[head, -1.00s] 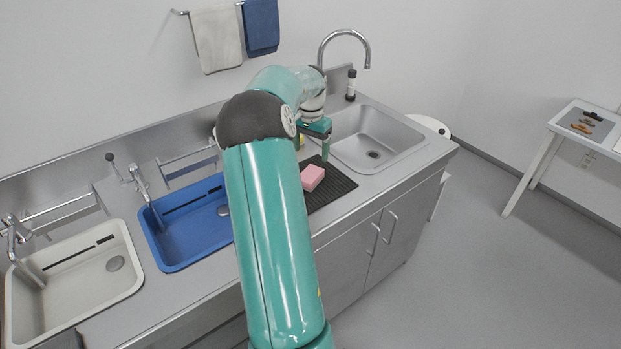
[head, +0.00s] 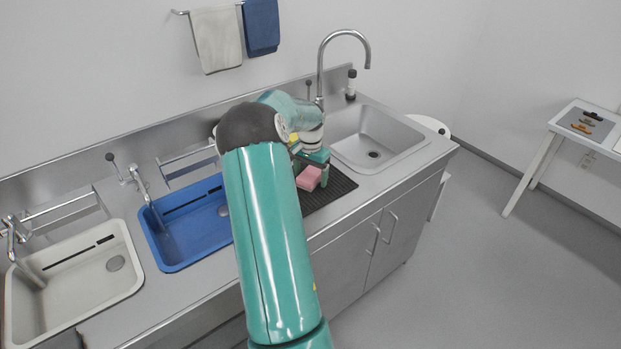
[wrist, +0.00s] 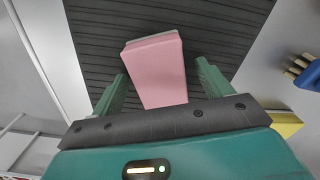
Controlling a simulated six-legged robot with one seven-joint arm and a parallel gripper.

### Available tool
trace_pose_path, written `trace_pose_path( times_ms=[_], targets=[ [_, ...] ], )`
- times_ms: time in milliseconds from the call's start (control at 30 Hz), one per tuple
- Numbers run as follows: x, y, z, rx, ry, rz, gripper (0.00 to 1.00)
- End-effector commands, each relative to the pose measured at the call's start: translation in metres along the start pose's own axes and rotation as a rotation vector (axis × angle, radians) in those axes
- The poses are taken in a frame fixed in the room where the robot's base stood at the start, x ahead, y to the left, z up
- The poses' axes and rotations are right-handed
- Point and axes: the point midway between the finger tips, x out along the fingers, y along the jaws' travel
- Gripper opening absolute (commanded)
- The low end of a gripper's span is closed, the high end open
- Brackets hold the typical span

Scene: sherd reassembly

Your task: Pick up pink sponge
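The pink sponge (head: 309,178) lies on the dark ribbed mat (head: 340,186) between the blue basin and the steel sink. In the wrist view the sponge (wrist: 157,70) sits between the two green fingers of my gripper (wrist: 162,82), its near end inside the gap. My gripper (head: 312,172) is open, with a gap visible between each finger and the sponge. In the head view my gripper hides part of the sponge's upper side.
A steel sink (head: 378,135) with a tall faucet (head: 321,65) is to the right. A blue basin (head: 190,235) is to the left. In the wrist view a yellow object (wrist: 286,124) and a blue-handled brush-like item (wrist: 306,74) are close on the right.

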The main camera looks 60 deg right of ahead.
Motion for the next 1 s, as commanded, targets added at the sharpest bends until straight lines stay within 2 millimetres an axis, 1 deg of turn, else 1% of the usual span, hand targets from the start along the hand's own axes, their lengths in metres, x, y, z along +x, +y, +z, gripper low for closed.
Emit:
trace_pose_path(
  times_ms=[33, 233, 267, 300, 533, 667, 767, 867, 1000],
  targets=[
    [0.000, 0.000, 0.000, 0.000, 0.000, 0.000, 0.70],
    [0.000, 0.000, 0.000, 0.000, 0.000, 0.000, 0.31],
    [0.000, 0.000, 0.000, 0.000, 0.000, 0.000, 0.31],
    [0.000, 0.000, 0.000, 0.000, 0.000, 0.000, 0.27],
    [-0.001, 0.000, 0.000, 0.000, 0.000, 0.000, 0.27],
    [-0.007, 0.000, 0.000, 0.000, 0.001, -0.002, 0.27],
    [-0.017, 0.000, 0.000, 0.001, 0.002, -0.003, 0.27],
    [-0.033, 0.000, -0.001, 0.001, 0.003, -0.002, 0.27],
    [-0.060, 0.021, 0.008, 0.003, 0.003, -0.004, 0.27]
  ],
)
